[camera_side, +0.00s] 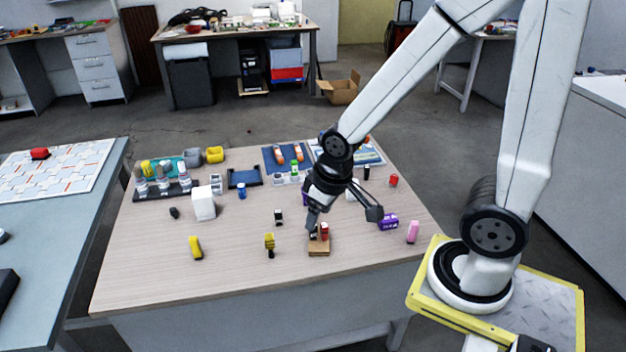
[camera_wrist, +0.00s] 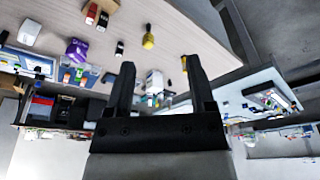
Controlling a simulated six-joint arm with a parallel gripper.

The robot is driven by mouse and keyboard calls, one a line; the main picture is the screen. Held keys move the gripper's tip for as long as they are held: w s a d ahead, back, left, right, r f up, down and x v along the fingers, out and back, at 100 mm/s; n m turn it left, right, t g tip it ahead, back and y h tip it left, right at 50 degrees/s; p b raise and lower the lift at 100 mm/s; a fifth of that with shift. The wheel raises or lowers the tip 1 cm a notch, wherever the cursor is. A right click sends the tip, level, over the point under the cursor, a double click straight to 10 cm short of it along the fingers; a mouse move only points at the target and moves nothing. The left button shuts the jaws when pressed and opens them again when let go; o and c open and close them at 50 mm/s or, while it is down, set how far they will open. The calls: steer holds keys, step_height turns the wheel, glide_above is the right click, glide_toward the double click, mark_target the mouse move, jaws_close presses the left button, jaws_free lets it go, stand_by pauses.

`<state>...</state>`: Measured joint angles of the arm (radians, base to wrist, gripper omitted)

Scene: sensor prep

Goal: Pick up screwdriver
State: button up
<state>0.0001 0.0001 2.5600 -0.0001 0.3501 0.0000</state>
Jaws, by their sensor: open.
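My gripper (camera_side: 343,216) is open and empty above the right part of the wooden table, its fingers wide apart. In the wrist view my gripper (camera_wrist: 158,63) shows both dark fingers with nothing held between them.
A wooden block (camera_side: 319,251) with red and black pieces sits close by my gripper's left finger. A purple item (camera_side: 388,222) and a pink one (camera_side: 412,232) lie to the right. A white box (camera_side: 204,204) and another yellow item (camera_side: 195,247) are left. The front left tabletop is clear.

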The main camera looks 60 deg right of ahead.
stand_by(0.4)
steer(key=m+t+y, duration=0.8)
steer(key=m+y, duration=0.1)
steer(key=m, duration=1.9)
glide_toward(270, 246)
steer(key=w, duration=0.2)
steer(key=w+a, duration=0.1)
steer(key=w, duration=0.1)
steer(key=shift+a+r, duration=0.1)
steer(key=shift+r, duration=0.2)
steer(key=shift+w, duration=0.1)
steer(key=shift+x, duration=1.3)
steer(key=shift+a+f, duration=0.1)
